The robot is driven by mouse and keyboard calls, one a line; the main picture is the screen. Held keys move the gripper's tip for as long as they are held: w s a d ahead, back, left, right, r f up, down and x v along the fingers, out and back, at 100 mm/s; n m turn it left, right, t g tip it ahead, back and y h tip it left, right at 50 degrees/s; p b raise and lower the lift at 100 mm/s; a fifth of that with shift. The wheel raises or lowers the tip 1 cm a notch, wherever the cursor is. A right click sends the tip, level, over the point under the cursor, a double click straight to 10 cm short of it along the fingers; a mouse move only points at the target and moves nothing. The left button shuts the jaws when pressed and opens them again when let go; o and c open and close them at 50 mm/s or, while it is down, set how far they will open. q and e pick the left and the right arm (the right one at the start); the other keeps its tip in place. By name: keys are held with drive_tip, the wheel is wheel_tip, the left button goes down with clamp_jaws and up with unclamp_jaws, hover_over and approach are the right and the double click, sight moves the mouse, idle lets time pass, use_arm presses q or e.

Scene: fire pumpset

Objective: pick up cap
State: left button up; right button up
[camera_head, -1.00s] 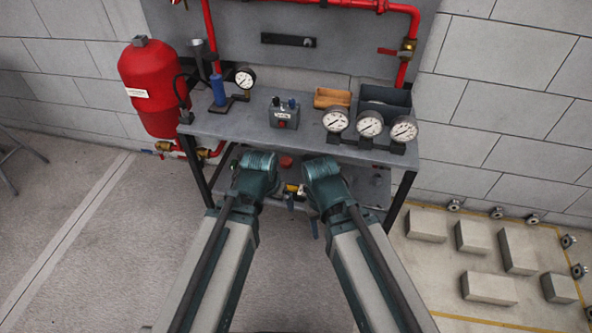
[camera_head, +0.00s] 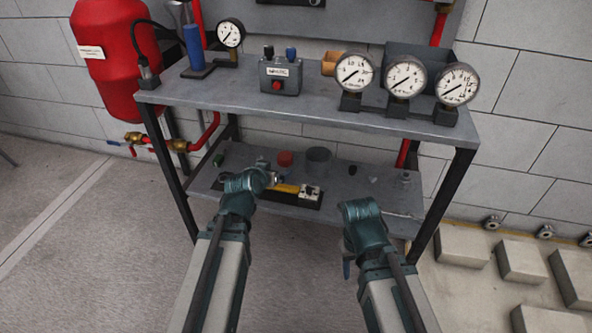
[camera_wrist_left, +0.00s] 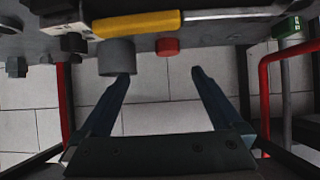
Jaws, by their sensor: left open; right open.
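A small red cap (camera_head: 285,158) stands on the lower shelf of the bench, beside a grey cylinder (camera_head: 319,160). My left gripper (camera_head: 264,172) is over the lower shelf, just in front and left of the cap. In the left wrist view the open, empty fingers (camera_wrist_left: 161,76) point towards the red cap (camera_wrist_left: 167,46), which lies beyond and between the tips, apart from them. The grey cylinder (camera_wrist_left: 117,56) is near one fingertip. My right gripper (camera_head: 360,208) is at the shelf's front edge; its fingers are mostly hidden by the wrist.
A yellow-handled tool (camera_head: 287,188) lies on a dark mat on the lower shelf (camera_head: 240,150). Black and green small parts stand nearby. The upper shelf (camera_head: 230,92) carries several gauges and a button box (camera_head: 281,76). Black bench legs (camera_head: 450,200) flank the opening.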

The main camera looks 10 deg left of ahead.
sight(283, 162)
use_arm(q)
drive_tip(key=shift+w+a+f+t+b, duration=0.3)
drive_tip(key=shift+w+a+f+b, duration=0.15)
drive_tip(key=shift+w+f+b, duration=0.3)
drive_tip(key=shift+w, duration=0.2)
drive_tip(key=b+x, duration=0.4)
drive_tip(key=x, duration=0.4)
drive_tip(key=shift+w+a, duration=0.15)
drive_tip(key=shift+w, duration=0.1)
use_arm(e)
wheel_tip(283, 162, down, 7)
drive_tip(key=shift+w+d, duration=0.3)
drive_tip(key=shift+w, duration=0.15)
use_arm(q)
drive_tip(key=b+x, duration=0.2)
drive_tip(key=x, duration=0.3)
drive_tip(key=shift+f+b, duration=0.25)
drive_tip(key=shift+b, duration=0.15)
use_arm(e)
wheel_tip(283, 162, down, 2)
drive_tip(key=shift+f, duration=0.2)
use_arm(q)
drive_tip(key=c, duration=1.5)
